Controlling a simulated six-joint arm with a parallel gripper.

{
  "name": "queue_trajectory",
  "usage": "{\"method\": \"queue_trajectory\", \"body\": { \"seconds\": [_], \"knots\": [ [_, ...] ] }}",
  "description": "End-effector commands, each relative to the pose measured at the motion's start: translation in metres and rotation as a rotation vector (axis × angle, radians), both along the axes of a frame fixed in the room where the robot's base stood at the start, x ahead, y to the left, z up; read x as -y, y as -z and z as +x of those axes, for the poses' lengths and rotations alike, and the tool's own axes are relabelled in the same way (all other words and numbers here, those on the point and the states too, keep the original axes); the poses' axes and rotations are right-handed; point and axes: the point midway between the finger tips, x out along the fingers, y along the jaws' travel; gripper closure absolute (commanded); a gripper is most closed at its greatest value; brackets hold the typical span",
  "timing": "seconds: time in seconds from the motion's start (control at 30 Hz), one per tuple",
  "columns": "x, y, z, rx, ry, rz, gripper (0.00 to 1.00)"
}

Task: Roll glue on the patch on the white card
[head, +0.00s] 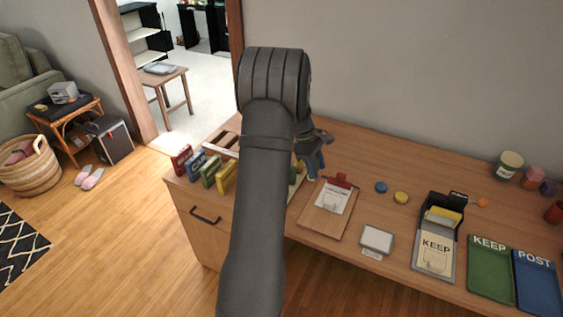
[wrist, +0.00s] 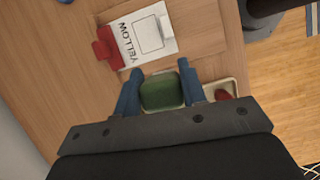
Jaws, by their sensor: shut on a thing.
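A white card (head: 333,200) lies on a wooden clipboard (head: 314,222) under a red clip (head: 342,181). In the wrist view the card (wrist: 168,16) reads YELLOW and bears an outlined square patch (wrist: 150,34). My gripper (wrist: 160,84) has its blue fingers on either side of a green, rounded block-like thing (wrist: 162,92) and is shut on it. In the head view my gripper (head: 314,170) is left of the clip, partly behind my arm. No glue roller can be made out.
A red object (wrist: 222,95) lies in the pale tray. Coloured blocks (head: 205,170) stand at the table's left edge.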

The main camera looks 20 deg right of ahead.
Motion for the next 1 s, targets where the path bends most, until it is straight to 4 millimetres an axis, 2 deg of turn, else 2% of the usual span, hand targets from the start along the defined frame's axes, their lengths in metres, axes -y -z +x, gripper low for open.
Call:
{"method": "queue_trajectory", "body": {
  "seconds": [0.1, 0.23, 0.47, 1.0],
  "knots": [
    [0.021, 0.004, -0.011, 0.0, -0.05, -0.001, 0.85],
    [0.029, 0.008, -0.016, 0.001, -0.076, 0.0, 0.85],
    [0.03, 0.02, -0.016, -0.001, -0.08, 0.001, 0.85],
    [0.029, 0.069, -0.016, -0.001, -0.08, 0.001, 0.85]
  ]
}}
